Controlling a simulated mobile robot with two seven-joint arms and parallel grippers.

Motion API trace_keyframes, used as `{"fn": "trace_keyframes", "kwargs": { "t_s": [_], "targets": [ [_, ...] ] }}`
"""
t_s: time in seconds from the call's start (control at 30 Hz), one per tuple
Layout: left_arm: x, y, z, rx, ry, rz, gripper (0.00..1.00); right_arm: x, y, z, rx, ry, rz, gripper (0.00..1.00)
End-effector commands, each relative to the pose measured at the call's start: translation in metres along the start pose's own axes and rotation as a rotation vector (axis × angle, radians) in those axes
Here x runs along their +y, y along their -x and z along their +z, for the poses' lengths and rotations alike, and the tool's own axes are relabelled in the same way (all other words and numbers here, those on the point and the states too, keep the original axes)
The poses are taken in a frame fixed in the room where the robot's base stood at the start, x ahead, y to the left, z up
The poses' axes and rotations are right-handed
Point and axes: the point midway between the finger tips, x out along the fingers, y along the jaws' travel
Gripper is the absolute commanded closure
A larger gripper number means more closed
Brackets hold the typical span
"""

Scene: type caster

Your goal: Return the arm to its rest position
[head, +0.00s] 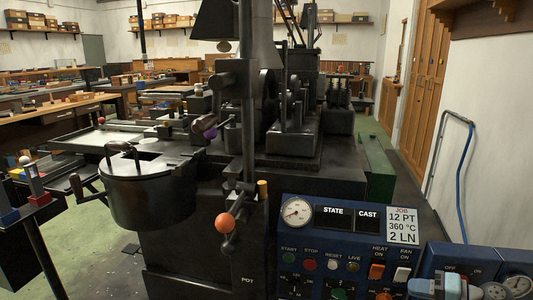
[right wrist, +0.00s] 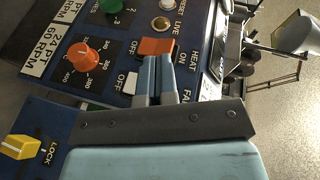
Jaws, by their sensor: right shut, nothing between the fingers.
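My right gripper (head: 420,286) is at the lower right of the head view, in front of the blue control panel (head: 345,240). In the right wrist view its two blue fingers (right wrist: 156,60) are shut together and empty. Their tips appear close to the orange HEAT rocker switch (right wrist: 155,47); I cannot tell whether they touch it. The same HEAT switch (head: 376,271) shows in the head view, left of the gripper. My left gripper is not in view.
The black casting machine (head: 300,165) with its round pot (head: 150,195) and an orange ball knob (head: 225,223) fills the middle. An orange dial (right wrist: 82,57) and a yellow LOCK knob (right wrist: 18,147) are near the right gripper.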

Motion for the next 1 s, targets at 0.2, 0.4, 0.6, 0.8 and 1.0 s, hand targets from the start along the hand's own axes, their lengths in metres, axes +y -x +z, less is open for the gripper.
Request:
{"fn": "trace_keyframes", "kwargs": {
  "t_s": [0.2,0.4,0.6,0.8,1.0],
  "targets": [
    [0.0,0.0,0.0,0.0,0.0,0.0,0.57,0.027,-0.03,0.069,0.03,0.203,0.181,1.0],
    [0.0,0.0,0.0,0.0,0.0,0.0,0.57,0.025,-0.045,0.14,0.094,0.506,0.299,1.0],
    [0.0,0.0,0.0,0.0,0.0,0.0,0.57,-0.025,-0.047,0.221,0.207,0.901,0.294,1.0],
    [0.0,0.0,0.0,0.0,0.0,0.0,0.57,-0.086,-0.038,0.278,0.317,1.168,0.209,1.0],
    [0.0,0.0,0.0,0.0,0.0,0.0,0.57,-0.146,-0.021,0.322,0.423,1.361,0.109,1.0]
  ]
}}
